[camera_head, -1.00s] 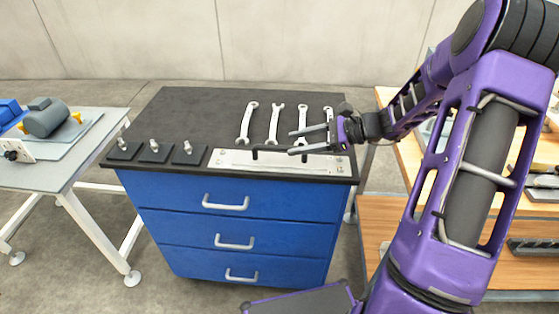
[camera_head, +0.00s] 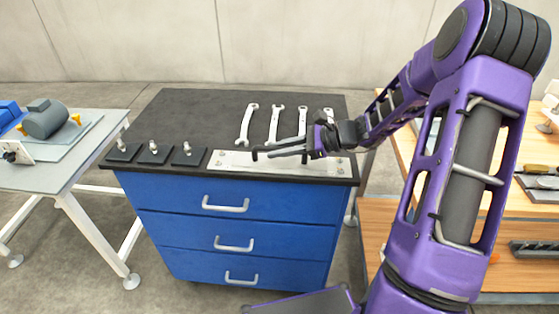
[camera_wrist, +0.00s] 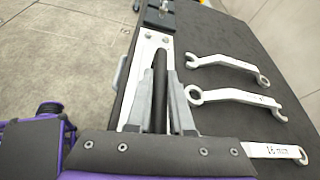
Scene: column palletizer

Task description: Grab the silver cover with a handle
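The silver cover (camera_head: 224,160) is a long flat metal plate with a bolt-like dot at each corner. It lies along the front edge of the black worktop. Its black bar handle (camera_wrist: 160,72) stands up along its middle. My gripper (camera_head: 270,150) is low over the cover, fingers pointing left in the head view. In the wrist view, my gripper (camera_wrist: 162,88) has one grey finger on each side of the handle, very close to it. Whether the fingers press on the handle is not clear. The fingers hide most of the handle in the head view.
Several wrenches (camera_head: 246,125) lie on the worktop behind the cover. Three black blocks with metal knobs (camera_head: 188,154) stand to its left. Blue drawers (camera_head: 235,242) are below. A grey table (camera_head: 90,140) is at left and wooden shelves (camera_head: 522,220) at right.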

